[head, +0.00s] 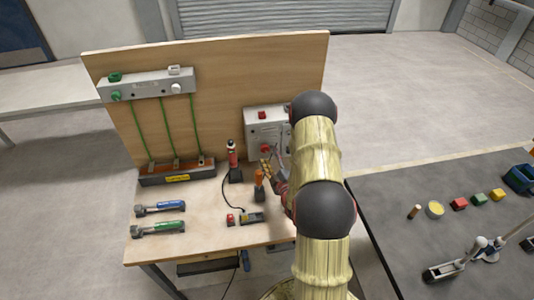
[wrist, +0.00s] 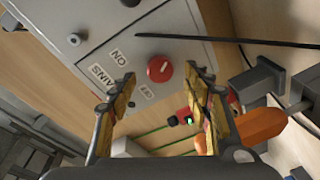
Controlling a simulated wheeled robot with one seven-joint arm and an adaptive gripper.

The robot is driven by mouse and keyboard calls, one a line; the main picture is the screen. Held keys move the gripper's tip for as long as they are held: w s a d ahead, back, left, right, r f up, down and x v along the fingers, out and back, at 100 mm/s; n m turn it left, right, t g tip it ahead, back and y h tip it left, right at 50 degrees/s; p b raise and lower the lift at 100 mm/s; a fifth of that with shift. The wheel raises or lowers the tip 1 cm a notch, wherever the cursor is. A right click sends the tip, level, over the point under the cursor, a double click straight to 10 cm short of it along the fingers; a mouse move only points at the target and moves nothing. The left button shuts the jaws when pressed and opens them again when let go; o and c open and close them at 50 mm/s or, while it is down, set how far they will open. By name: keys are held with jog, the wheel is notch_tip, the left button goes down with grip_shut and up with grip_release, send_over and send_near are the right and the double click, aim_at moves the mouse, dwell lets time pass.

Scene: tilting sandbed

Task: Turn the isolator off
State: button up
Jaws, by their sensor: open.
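The isolator is a red round knob (wrist: 160,68) on a grey box (wrist: 95,30) marked MAINS, with ON and OFF labels beside the knob. A small pale mark shows on the knob, but I cannot tell which label it lines up with. In the head view the box (head: 254,128) is fixed to the upright wooden board, with the red knob (head: 265,148) low on its face. My gripper (wrist: 160,88) is open and empty. Its two yellowish fingers point at the box, with the knob showing between and beyond their tips, apart from them. My arm hides the box's right side.
An orange-handled tool (head: 259,179) and a red-topped tool (head: 232,155) stand on the bench near my gripper. A meter (head: 251,217) and two torque-wrench-like tools (head: 160,208) lie in front. A terminal block (head: 150,180) stands left. A dark cable crosses near the knob.

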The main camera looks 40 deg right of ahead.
jog(key=v, duration=0.8)
jog(key=shift+s+a, duration=0.1)
jog(key=shift+s, duration=0.1)
